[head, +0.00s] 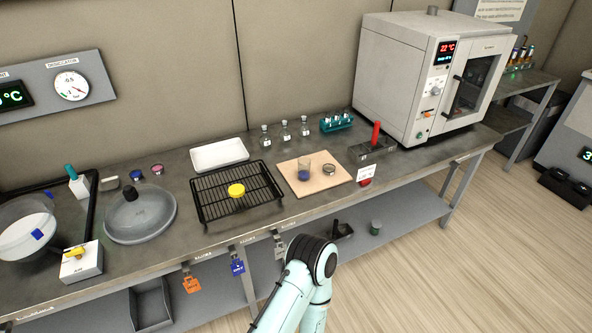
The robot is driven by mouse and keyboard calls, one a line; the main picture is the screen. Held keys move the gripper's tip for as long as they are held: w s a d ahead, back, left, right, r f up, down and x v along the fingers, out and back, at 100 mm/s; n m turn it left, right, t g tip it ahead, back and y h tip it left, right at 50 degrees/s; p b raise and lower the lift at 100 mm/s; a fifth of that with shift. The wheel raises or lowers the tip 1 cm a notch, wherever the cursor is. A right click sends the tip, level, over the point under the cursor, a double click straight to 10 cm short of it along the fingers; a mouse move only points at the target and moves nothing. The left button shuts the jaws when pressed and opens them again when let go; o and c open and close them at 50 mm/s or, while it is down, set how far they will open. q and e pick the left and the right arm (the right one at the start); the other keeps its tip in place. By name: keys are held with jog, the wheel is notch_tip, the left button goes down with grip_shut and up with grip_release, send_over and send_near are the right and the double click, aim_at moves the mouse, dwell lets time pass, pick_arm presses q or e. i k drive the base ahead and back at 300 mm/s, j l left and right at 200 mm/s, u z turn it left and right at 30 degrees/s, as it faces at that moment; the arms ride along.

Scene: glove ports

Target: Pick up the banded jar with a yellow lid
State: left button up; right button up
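A round yellow lid (236,190) lies on a black wire rack (262,212) on the bench. I cannot tell whether a jar body is under it. A clear glass jar (304,166) with a dark blue lower part stands upright on a tan board (330,183) to the right of the rack. No yellow lid shows on this jar. A small round metal-rimmed dish (329,169) is beside it on the board. One pale arm of mine enters from the bottom, showing its dark joint. Neither gripper is in view.
A white tray (219,154), several stoppered bottles and a teal tube rack (336,122) stand behind. A red-handled device (375,142) and an oven (432,80) are at right. A glass desiccator lid (140,215) is at left. Tags hang along the bench's front edge.

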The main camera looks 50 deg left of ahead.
aim_at(305, 163)
jog(key=u, duration=1.55)
jog(key=i+l+u, duration=0.45)
jog(key=i+l, duration=0.1)
